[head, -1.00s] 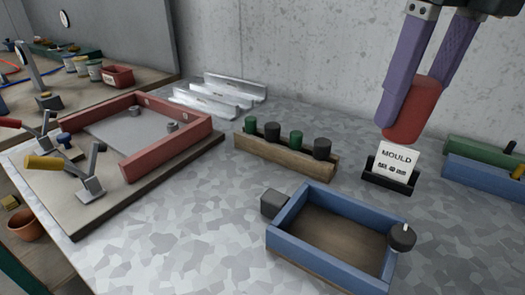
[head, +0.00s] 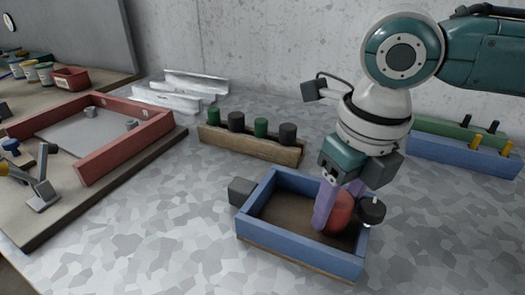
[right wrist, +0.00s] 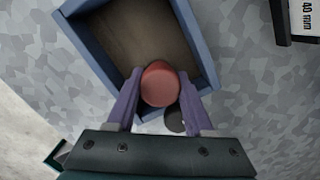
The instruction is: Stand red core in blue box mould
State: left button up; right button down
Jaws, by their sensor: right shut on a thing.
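The red core (head: 339,213) is a short red cylinder held between the purple fingers of my right gripper (head: 335,207). It is inside the blue box mould (head: 282,255), near the right end; whether it touches the floor of the mould cannot be told. In the right wrist view, the core (right wrist: 160,85) shows its round top between both fingers (right wrist: 158,100), over the brown floor of the blue mould (right wrist: 92,45). The lower end of the core is hidden in both views. My left gripper is not in view.
A dark round knob (head: 371,211) sits on the mould's right end, close to my right gripper. A grey block (head: 241,191) is at its left end. A wooden rack (head: 250,143) with several green and black plugs stands behind. A red frame (head: 130,155) lies left.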

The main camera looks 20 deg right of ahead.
jog(key=shift+f, duration=0.3)
jog(key=shift+f, duration=0.1)
jog(key=shift+f, duration=0.1)
jog(key=shift+c, duration=1.4)
grip_release()
